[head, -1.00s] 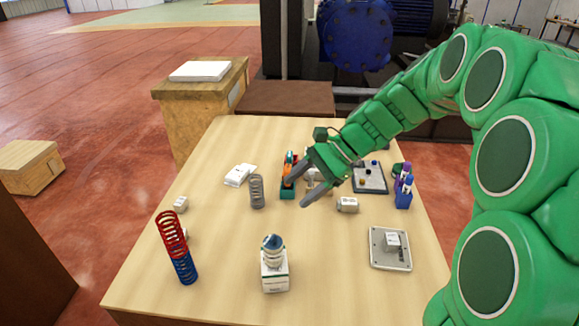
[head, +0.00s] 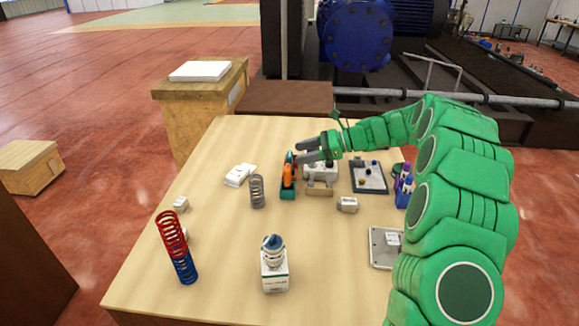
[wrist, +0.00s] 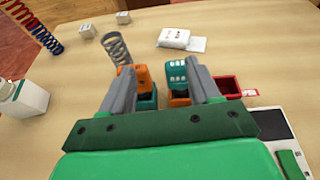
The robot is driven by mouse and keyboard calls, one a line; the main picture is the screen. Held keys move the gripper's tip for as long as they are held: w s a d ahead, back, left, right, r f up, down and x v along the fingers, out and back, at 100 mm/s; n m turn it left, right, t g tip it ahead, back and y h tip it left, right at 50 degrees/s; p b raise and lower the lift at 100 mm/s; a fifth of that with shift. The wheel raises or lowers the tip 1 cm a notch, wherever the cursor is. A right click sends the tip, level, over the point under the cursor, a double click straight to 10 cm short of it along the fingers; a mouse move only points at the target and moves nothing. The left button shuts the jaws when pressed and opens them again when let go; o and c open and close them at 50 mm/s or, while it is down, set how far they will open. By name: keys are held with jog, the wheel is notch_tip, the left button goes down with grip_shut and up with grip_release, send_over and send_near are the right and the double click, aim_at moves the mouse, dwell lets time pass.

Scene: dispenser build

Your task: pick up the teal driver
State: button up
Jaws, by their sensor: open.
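The teal driver (wrist: 177,74) stands between my fingers in the wrist view, closer to the right finger, with white marks on its handle. In the head view a small teal part (head: 290,157) shows just left of my fingertips. An orange driver (wrist: 143,77) is beside it, nearer the left finger; it also shows in the head view (head: 287,175). Both seem to stand in a teal and orange holder (head: 287,194). My gripper (head: 299,152) is open and empty, and it also shows in the wrist view (wrist: 157,67). Whether a finger touches either driver cannot be told.
A grey spring (head: 257,191) and a white packet (head: 240,175) are left of the holder. A dark-rimmed tray (head: 369,187) lies farther right.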

aim_at(292, 154)
jog(key=shift+w+d+f+m, duration=0.15)
jog(key=shift+w+f+m, duration=0.1)
jog(key=shift+w, duration=0.3)
jog(key=shift+w+d+f+m, duration=0.15)
jog(key=shift+w+f, duration=0.05)
jog(key=shift+w, duration=0.35)
jog(key=shift+x, duration=1.3)
jog(key=shift+w+f+x, duration=0.1)
jog(key=shift+f+x, duration=0.05)
jog(key=shift+x, duration=0.75)
jog(key=shift+w+f+x, duration=0.1)
jog(key=shift+f+x, duration=0.1)
jog(key=shift+x, duration=0.65)
jog(key=shift+w+f+x, duration=0.1)
jog(key=shift+f+x, duration=0.05)
jog(key=shift+x, duration=0.75)
jog(key=shift+d, duration=0.25)
jog(key=c, duration=0.8)
jog(key=shift+r, duration=0.15)
